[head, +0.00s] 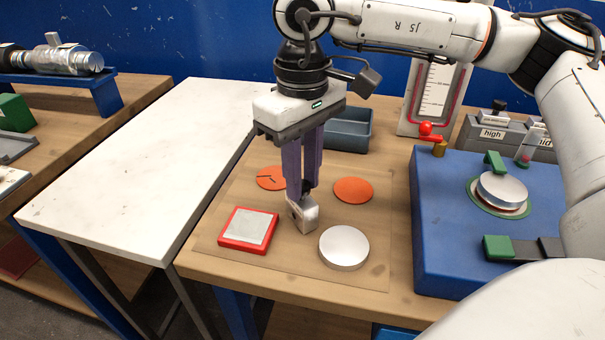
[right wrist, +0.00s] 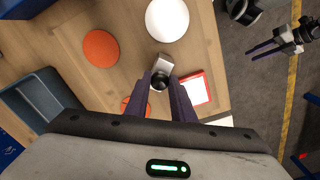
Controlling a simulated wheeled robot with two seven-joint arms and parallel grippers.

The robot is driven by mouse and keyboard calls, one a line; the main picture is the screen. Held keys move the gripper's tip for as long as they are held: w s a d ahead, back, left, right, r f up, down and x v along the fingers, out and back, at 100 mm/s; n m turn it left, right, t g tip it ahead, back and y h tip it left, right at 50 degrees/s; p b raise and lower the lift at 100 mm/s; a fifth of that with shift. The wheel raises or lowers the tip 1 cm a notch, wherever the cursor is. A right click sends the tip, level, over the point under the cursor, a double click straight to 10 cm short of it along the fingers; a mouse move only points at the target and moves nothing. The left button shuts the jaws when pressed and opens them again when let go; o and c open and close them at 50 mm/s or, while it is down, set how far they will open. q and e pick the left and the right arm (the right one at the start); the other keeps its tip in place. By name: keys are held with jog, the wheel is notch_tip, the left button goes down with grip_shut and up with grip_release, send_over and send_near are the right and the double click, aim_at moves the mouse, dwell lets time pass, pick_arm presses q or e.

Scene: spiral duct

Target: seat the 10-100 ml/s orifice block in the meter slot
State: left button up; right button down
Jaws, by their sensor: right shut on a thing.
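My right gripper (head: 302,190) points down over the wooden bench with its purple fingers shut on a small light-grey block (head: 304,216) by its dark knob. The block sits at or just above the bench top; I cannot tell whether it touches. In the right wrist view the block (right wrist: 164,62) and its black knob show between the fingertips (right wrist: 160,80). No flow range is readable on it. I cannot make out the meter slot. My left gripper (right wrist: 248,54) hangs apart, its fingers seemingly apart and empty.
Around the block lie a red-framed pad (head: 248,229), a silver disc (head: 344,247) and orange discs (head: 353,190). A grey-blue bin (head: 348,129) stands behind. A blue box (head: 440,220) with green clamps is at right. The white table (head: 150,165) is clear.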

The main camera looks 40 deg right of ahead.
jog(key=shift+f, duration=0.15)
jog(key=c, duration=1.5)
grip_release()
